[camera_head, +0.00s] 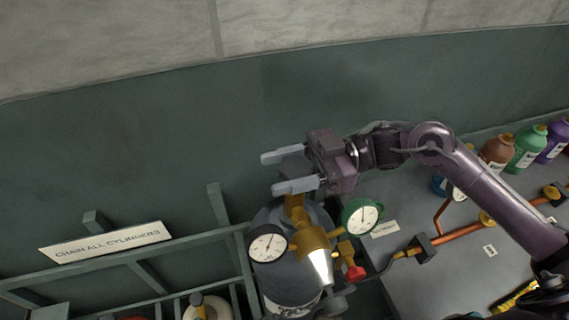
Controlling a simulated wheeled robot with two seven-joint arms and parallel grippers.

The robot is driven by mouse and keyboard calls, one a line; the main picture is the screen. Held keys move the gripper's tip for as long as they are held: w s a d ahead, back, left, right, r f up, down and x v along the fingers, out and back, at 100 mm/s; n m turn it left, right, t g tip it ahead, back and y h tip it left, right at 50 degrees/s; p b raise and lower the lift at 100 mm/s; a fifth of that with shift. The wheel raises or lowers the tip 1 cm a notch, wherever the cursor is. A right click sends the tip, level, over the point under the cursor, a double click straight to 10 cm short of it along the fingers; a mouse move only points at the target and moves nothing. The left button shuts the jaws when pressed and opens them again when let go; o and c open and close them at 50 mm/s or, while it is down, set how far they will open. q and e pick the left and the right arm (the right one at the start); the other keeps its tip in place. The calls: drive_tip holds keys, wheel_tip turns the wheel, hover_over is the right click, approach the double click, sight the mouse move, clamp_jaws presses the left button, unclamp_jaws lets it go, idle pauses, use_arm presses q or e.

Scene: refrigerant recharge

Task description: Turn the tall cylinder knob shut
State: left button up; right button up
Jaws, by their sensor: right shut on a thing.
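The tall grey cylinder (289,283) stands at the lower middle, with a brass valve (314,241) on its top. A dark knob (293,166) sits above the brass stem. My right gripper (273,173) reaches in from the right, with one pale finger on each side of the knob, and is shut on it. The gripper body hides part of the knob. My left gripper is not in view.
A white-faced gauge (268,245) and a green-rimmed gauge (362,215) flank the valve, with a red knob (355,273) below. A rack rail (190,243) carries a sign (106,242). The grey bench (455,245) at right holds copper pipe (456,236) and several coloured bottles.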

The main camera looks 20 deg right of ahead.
sight(312, 165)
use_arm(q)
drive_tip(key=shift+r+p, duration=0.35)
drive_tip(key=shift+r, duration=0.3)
use_arm(e)
drive_tip(key=shift+m+t, duration=0.4)
drive_tip(key=shift+t, duration=0.2)
drive_tip(key=o, duration=1)
drive_tip(key=shift+w+d+f+b, duration=0.1)
drive_tip(key=shift+d+f+b, duration=0.05)
drive_tip(key=shift+d+b, duration=0.3)
drive_tip(key=d+b, duration=0.1)
drive_tip(key=d, duration=0.2)
drive_tip(key=d+b, duration=0.1)
drive_tip(key=d, duration=0.2)
drive_tip(key=shift+s+d, duration=0.2)
drive_tip(key=shift+d, duration=0.05)
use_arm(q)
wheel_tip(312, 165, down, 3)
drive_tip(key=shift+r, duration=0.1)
use_arm(e)
drive_tip(key=shift+d, duration=0.2)
